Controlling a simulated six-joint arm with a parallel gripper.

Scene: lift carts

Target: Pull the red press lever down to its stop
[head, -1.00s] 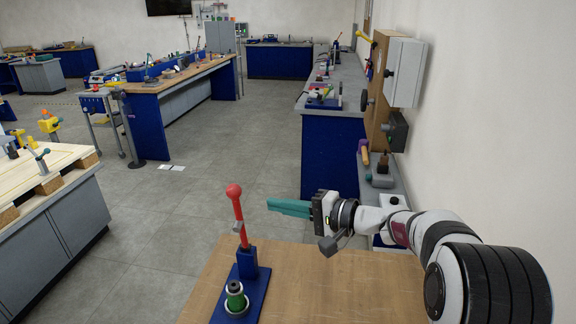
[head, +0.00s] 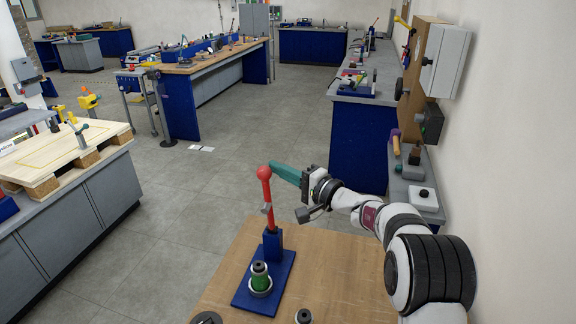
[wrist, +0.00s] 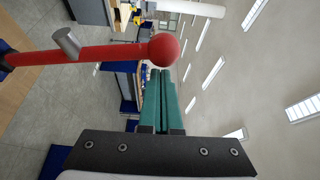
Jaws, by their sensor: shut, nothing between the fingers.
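The red press lever (head: 267,200) stands nearly upright on its blue press base (head: 265,285), with a round red knob on top.
The press stands on a wooden table (head: 335,275) with free room to its right. A small dark part (head: 303,316) and a dark disc (head: 207,318) lie at the table's near edge. A side bench (head: 418,190) runs along the right wall.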

